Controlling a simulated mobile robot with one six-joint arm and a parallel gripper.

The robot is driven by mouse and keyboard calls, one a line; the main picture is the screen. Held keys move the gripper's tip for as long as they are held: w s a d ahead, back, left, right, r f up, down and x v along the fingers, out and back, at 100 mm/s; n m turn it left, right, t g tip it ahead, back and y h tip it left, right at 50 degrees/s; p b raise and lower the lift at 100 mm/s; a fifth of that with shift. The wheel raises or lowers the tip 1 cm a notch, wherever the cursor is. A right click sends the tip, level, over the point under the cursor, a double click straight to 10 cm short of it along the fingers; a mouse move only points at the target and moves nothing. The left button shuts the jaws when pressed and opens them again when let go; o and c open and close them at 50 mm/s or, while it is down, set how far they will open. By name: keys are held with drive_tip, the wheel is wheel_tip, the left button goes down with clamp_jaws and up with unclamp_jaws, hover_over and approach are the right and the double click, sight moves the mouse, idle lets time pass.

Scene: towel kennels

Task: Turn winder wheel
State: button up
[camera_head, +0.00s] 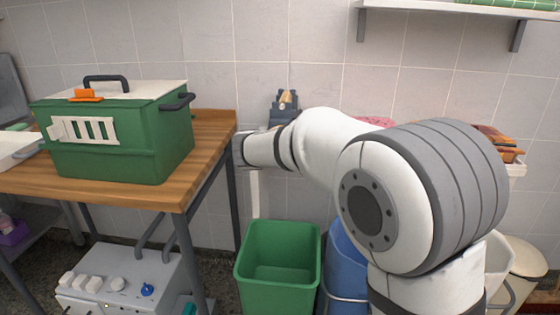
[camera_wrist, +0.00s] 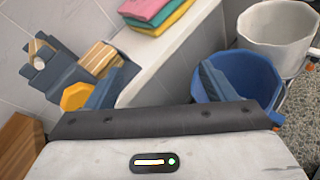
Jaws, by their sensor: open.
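A dark blue-grey fixture on the wall (camera_wrist: 50,70) shows at the left of the wrist view, with a wooden roller-like piece (camera_wrist: 98,58) and an orange-yellow faceted knob (camera_wrist: 76,97). I cannot tell for sure that this knob is the winder wheel. The fixture also shows in the head view (camera_head: 285,103), just behind and above my wrist. My gripper (camera_wrist: 162,72) is open and empty, its two dark fingers wide apart. The left finger appears close to the knob and partly overlaps it; contact cannot be judged. In the head view the fingers cannot be made out.
A green box (camera_head: 120,142) stands on the wooden table (camera_head: 150,190) at left. A green bin (camera_head: 278,285) and a blue tub (camera_wrist: 268,88) are on the floor. Folded towels (camera_wrist: 155,12) lie on a white ledge (camera_wrist: 175,48). A white bucket (camera_wrist: 278,28) is beyond.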

drive_tip(key=w+a+f+n+t+y+b, duration=0.1)
drive_tip(key=w+a+f+n+t+b, duration=0.15)
drive_tip(key=a, duration=0.35)
drive_tip(key=w+a+f+n+t+b, duration=0.1)
drive_tip(key=w+a+n+t, duration=0.1)
drive_tip(key=a+n, duration=0.35)
drive_tip(key=w+d+m+b, duration=0.1)
drive_tip(key=w, duration=0.6)
drive_tip(key=shift+w+d+r+b, duration=0.2)
drive_tip(key=shift+d+r+b, duration=0.1)
drive_tip(key=shift+r, duration=0.1)
drive_tip(key=c, duration=1)
